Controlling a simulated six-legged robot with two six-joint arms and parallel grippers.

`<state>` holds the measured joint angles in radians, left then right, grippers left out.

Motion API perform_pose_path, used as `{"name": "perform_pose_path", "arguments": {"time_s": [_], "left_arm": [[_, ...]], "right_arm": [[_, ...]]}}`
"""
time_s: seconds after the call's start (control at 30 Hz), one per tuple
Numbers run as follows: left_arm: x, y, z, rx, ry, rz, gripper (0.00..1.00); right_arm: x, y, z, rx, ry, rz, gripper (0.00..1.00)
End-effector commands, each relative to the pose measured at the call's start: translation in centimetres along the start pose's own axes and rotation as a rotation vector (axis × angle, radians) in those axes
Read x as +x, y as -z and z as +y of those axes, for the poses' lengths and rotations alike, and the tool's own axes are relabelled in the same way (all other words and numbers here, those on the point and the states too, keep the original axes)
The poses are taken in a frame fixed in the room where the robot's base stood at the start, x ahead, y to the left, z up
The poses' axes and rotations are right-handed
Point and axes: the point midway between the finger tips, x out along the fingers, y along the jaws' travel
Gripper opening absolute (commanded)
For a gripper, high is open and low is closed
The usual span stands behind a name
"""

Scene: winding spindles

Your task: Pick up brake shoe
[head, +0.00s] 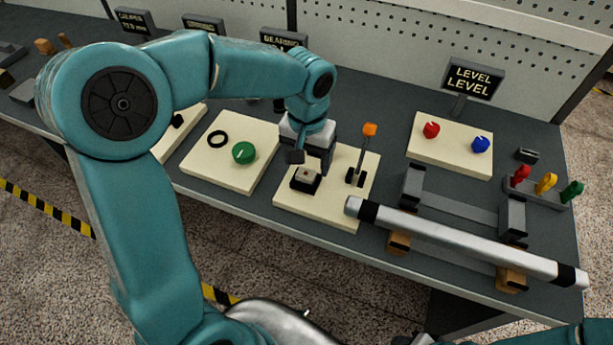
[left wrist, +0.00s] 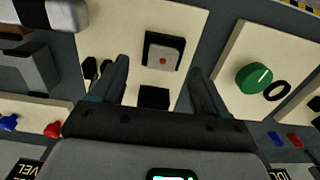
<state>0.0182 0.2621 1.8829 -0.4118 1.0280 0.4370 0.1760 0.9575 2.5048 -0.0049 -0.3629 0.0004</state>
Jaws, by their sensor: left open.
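My left gripper (head: 310,160) points down just above the block. Its two fingers stand apart with nothing held between them in the left wrist view (left wrist: 160,80). A black square (left wrist: 153,97) on the board shows between the fingers. My right gripper is outside the views.
A lever with an orange knob (head: 370,130) rises from the same board, right of my left gripper. A long silver roller (head: 460,240) lies across supports at the right. A board with a green knob (head: 244,153) and black ring (head: 217,138) lies left.

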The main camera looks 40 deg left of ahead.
Motion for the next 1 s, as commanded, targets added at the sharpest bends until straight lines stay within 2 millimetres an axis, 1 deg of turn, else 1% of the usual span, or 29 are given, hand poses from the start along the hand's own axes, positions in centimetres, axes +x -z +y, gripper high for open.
{"name": "perform_pose_path", "arguments": {"time_s": [0.17, 0.3, 0.4, 0.57, 0.6, 0.67, 0.7, 0.77, 0.8, 0.83, 0.87, 1.0], "left_arm": [[2.6, 0.4, -0.5, -0.001, 0.002, -0.007, 0.74], [4.6, 0.6, -0.4, -0.001, 0.001, -0.005, 0.74], [5.0, 0.6, -0.4, 0.0, 0.001, -0.002, 0.74], [5.1, 0.7, -0.4, 0.0, 0.0, -0.001, 0.74], [5.1, 0.7, -0.4, 0.0, 0.0, -0.001, 0.71], [5.1, 0.7, -0.4, 0.0, 0.0, -0.001, 0.52], [5.0, 0.7, -0.4, 0.0, 0.0, -0.001, 0.39], [5.0, 0.7, -0.4, 0.0, 0.0, -0.001, 0.19], [5.0, 0.7, -0.4, 0.0, 0.0, -0.001, 0.13], [5.0, 0.7, -0.4, 0.0, 0.0, -0.001, 0.13], [5.0, 0.7, -0.4, 0.0, 0.0, -0.001, 0.08], [5.0, 0.7, -0.4, -0.001, 0.0, -0.001, 0.08]], "right_arm": [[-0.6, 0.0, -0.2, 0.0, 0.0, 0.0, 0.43], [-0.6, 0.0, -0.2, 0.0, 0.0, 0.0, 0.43], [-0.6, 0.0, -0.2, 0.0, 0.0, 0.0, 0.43], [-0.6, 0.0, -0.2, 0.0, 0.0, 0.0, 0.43], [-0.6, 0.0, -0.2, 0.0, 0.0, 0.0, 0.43], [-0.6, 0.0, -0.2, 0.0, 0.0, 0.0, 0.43], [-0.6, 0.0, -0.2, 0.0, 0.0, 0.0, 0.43], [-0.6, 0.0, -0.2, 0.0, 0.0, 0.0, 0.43], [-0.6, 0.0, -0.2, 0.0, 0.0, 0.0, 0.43], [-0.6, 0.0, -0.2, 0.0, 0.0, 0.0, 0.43], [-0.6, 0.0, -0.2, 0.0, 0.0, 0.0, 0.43], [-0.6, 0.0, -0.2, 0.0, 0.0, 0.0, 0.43]]}}
